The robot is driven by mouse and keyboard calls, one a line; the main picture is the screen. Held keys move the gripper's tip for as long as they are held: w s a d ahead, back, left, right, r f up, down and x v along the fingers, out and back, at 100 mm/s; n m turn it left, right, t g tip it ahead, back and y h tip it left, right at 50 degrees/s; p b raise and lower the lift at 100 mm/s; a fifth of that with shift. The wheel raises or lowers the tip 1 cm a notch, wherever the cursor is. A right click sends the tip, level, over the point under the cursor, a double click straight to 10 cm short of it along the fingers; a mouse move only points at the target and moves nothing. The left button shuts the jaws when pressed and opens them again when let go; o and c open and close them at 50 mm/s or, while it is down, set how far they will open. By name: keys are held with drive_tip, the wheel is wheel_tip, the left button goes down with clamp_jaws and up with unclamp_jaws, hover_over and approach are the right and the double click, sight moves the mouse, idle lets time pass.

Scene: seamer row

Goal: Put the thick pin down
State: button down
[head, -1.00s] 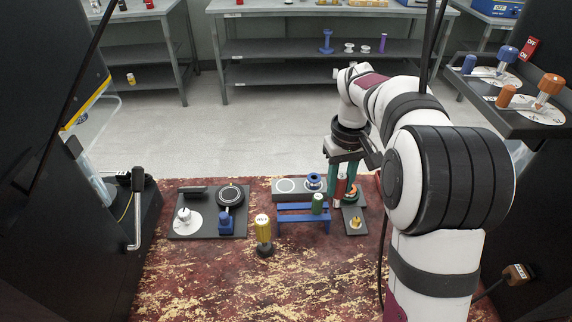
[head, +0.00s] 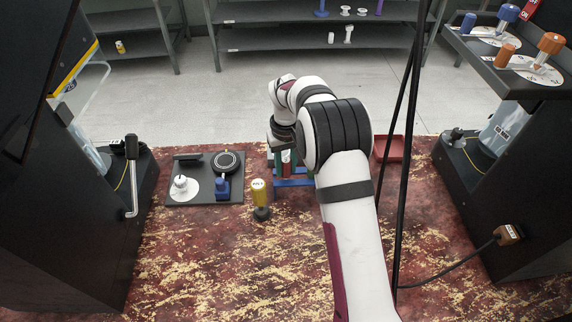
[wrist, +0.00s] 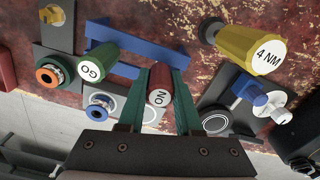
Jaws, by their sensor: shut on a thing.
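The thick pin is red with a white end marked NO (wrist: 158,97); in the head view it shows as a small red piece (head: 286,156). My gripper (wrist: 158,88) is shut on it, one teal finger on each side. In the head view my gripper (head: 286,163) is over the blue rack (head: 293,183). The rack's bars also show in the wrist view (wrist: 112,62), beyond the pin and to its left. A green pin marked GO (wrist: 97,57) is at the rack. The held pin's lower end is hidden, so I cannot tell whether it touches the rack.
A yellow 4 NM driver (head: 260,190) stands close left of the rack. A dark plate (head: 205,192) with a blue part and round parts lies further left. In the wrist view, an orange-ringed spool (wrist: 50,75) sits beside the green pin. A red tray (head: 388,148) is right of my arm.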

drive_tip(key=shift+f, duration=0.15)
drive_tip(key=shift+f, duration=0.15)
drive_tip(key=c, duration=0.6)
unclamp_jaws()
drive_tip(key=shift+f, duration=0.1)
wheel_tip(320, 180, up, 13)
drive_tip(key=s+d+r+m, duration=0.25)
drive_tip(key=s+r, duration=0.35)
drive_tip(key=s, duration=0.6)
drive_tip(key=s+f+m+y, duration=0.1)
drive_tip(key=s+f+m, duration=0.1)
drive_tip(key=s, duration=1)
drive_tip(key=s+f+m, duration=0.2)
drive_tip(key=s+m, duration=0.2)
drive_tip(key=s, duration=0.8)
drive_tip(key=shift+s+d+f+y, duration=0.3)
drive_tip(key=shift+s+f+y, duration=0.05)
drive_tip(key=shift+f+y, duration=0.05)
